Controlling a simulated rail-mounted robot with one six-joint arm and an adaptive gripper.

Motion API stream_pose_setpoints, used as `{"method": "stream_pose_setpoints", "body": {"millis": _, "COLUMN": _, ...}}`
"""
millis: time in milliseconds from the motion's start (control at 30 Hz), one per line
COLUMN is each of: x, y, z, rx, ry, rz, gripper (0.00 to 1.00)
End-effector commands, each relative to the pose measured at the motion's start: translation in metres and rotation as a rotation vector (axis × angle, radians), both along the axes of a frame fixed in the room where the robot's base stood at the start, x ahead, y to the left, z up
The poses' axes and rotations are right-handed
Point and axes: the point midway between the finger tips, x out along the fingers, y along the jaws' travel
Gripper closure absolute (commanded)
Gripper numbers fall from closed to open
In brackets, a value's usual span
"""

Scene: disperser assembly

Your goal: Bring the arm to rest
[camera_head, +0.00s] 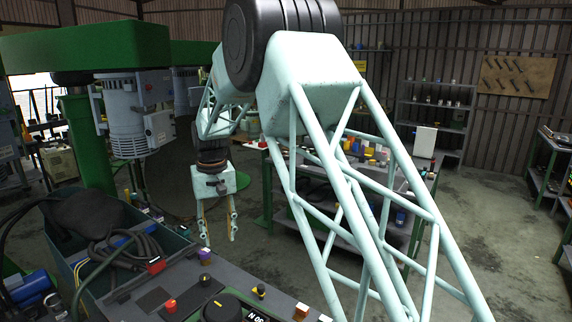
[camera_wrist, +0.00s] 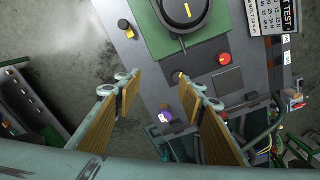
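My gripper (camera_head: 217,222) hangs down from my arm in the head view, to the left of the picture's middle. It is just beyond the far edge of the dark control panel (camera_head: 190,288). In the wrist view my gripper (camera_wrist: 168,84) shows two wood-coloured finger pads standing well apart. Nothing is held between them. Below the gap, the grey panel (camera_wrist: 158,62) and the floor show.
A green machine with a grey motor (camera_head: 124,118) stands at left. An open bin (camera_head: 120,280) holds cables. A workbench (camera_head: 395,228) stands behind my arm. Open floor (camera_head: 500,220) lies right.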

Motion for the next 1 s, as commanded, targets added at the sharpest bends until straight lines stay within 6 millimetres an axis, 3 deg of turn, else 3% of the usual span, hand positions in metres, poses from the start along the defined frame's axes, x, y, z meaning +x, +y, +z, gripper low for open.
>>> {"method": "stream_pose_setpoints", "body": {"millis": 500, "x": -0.036, "y": -0.085, "z": 0.076, "rx": 0.018, "ry": -0.039, "rz": -0.059, "gripper": 0.63}}
{"method": "stream_pose_setpoints", "body": {"millis": 1000, "x": -0.088, "y": -0.163, "z": 0.133, "rx": 0.033, "ry": -0.076, "rz": -0.113, "gripper": 0.63}}
